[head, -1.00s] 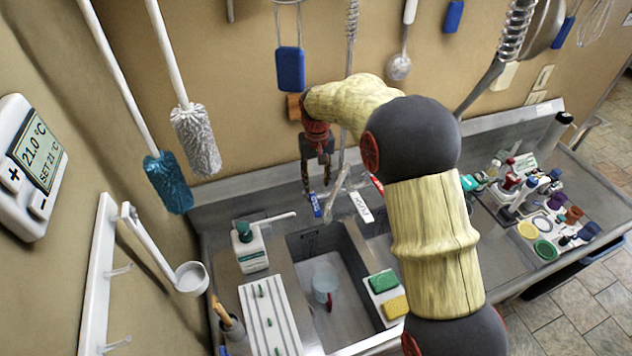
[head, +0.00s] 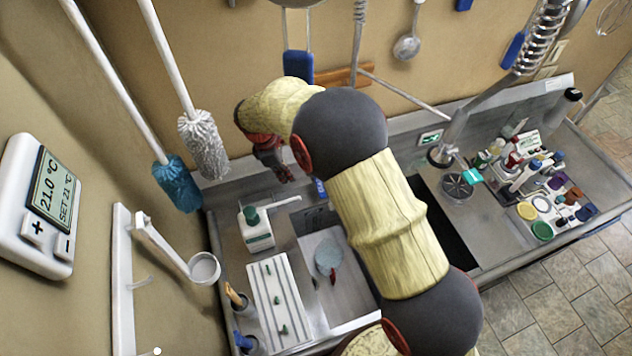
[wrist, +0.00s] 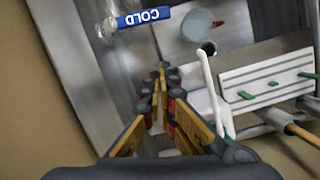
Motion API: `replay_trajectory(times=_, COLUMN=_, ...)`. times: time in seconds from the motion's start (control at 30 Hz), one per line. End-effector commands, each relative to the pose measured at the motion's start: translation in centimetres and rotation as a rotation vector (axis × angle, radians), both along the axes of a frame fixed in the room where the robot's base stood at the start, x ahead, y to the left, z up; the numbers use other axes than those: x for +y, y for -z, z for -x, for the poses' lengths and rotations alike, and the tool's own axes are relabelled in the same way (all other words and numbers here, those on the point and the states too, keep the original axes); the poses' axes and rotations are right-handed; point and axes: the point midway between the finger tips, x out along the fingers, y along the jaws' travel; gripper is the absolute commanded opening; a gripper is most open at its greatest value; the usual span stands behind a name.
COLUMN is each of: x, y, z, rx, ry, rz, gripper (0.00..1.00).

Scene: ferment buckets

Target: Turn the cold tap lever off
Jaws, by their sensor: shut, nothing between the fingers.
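The cold tap lever (wrist: 143,18) is a blue bar marked COLD, at the top left of the wrist view. In the head view only a small blue part (head: 320,188) of it shows beside my arm, which hides the rest of the tap. My gripper (wrist: 165,75) is shut and empty, apart from the lever, with the lever beyond and left of its fingertips in the wrist view. In the head view my gripper (head: 280,172) hangs near the back wall, left of the lever and behind the soap bottle.
A soap bottle (head: 256,232) with a long white spout stands close to my gripper. A striped white board (head: 279,300) lies left of the basin (head: 345,297). Brushes (head: 203,145) hang at the left. Small jars and bottles crowd the right counter.

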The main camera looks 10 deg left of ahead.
Motion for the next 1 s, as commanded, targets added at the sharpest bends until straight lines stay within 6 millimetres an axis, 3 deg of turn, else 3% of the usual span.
replay_trajectory(times=0.13, x=0.0, y=-0.1, z=-0.2, rx=0.019, ry=-0.121, rz=0.01, gripper=0.0)
replay_trajectory(times=0.37, x=-0.3, y=1.0, z=-0.3, rx=0.032, ry=-0.159, rz=0.014, gripper=0.0)
replay_trajectory(times=0.87, x=-2.4, y=9.8, z=-1.0, rx=0.031, ry=-0.155, rz=0.013, gripper=0.0)
replay_trajectory(times=1.0, x=-4.5, y=9.4, z=-1.7, rx=0.029, ry=-0.154, rz=0.012, gripper=0.0)
